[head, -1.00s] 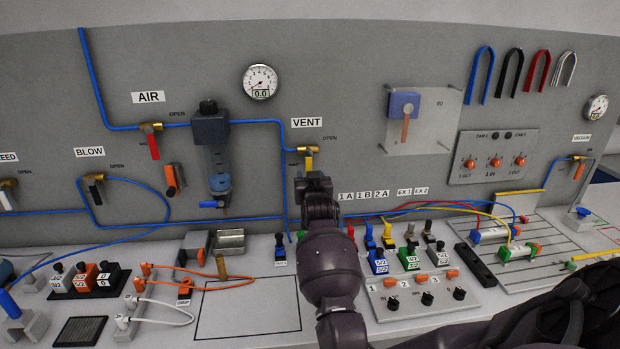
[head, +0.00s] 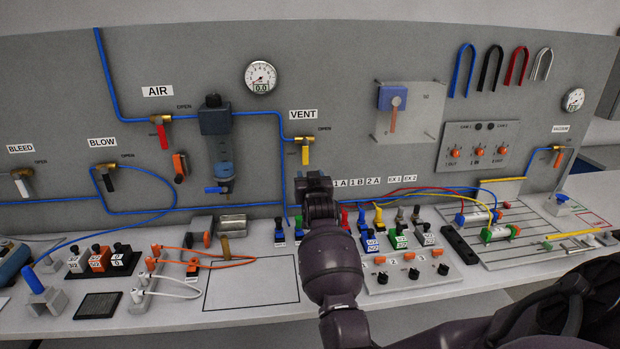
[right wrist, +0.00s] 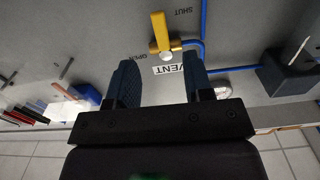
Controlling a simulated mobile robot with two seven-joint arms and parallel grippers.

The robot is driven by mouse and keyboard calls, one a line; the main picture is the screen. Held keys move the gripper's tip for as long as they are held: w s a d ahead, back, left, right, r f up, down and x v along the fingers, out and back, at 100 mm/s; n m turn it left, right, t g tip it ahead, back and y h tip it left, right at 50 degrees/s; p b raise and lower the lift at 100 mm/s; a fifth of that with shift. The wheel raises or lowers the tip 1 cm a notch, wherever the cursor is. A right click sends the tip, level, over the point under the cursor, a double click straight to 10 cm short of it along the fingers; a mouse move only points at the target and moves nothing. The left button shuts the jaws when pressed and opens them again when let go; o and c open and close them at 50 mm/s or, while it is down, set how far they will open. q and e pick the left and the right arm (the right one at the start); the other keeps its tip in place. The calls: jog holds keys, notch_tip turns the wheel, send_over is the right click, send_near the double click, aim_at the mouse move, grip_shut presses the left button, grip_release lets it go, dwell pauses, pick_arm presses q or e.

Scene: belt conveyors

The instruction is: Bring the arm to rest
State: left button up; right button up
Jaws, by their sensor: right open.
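My right arm rises from the bottom middle of the head view, with its dark gripper (head: 314,180) in front of the grey panel, just below the VENT valve. In the right wrist view the right gripper (right wrist: 160,63) has its two dark blue fingers apart, with nothing between them. The VENT valve's yellow handle (right wrist: 160,32) shows beyond the fingertips, clear of them; it also shows in the head view, hanging down (head: 305,153). My left gripper is not in view.
The AIR valve's red handle (head: 162,136) and a filter unit (head: 216,122) are left of my gripper. Below the panel, the bench carries orange and white connectors (head: 152,265), push-button blocks (head: 398,238) and cylinders (head: 500,232). A bare outlined area (head: 250,285) lies left of my arm.

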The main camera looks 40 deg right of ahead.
jog(key=shift+w+f, duration=0.1)
dwell(0.4)
jog(key=s+a+r+n+t+y, duration=0.1)
jog(key=a+r+n+t+y, duration=0.1)
jog(key=a+r, duration=0.3)
jog(key=s+a+f+n+y, duration=0.4)
jog(key=s+a+f, duration=0.5)
jog(key=f, duration=0.2)
jog(key=s+a+f+g+y, duration=0.1)
jog(key=s+a+f+g, duration=0.2)
jog(key=s+f, duration=0.7)
jog(key=s+a+f+n+g+y+b, duration=0.1)
jog(key=s+a+f+g, duration=0.2)
jog(key=s+f, duration=0.8)
jog(key=s+a, duration=0.2)
jog(key=s, duration=0.3)
jog(key=shift+s+y, duration=0.15)
jog(key=shift+y, duration=0.25)
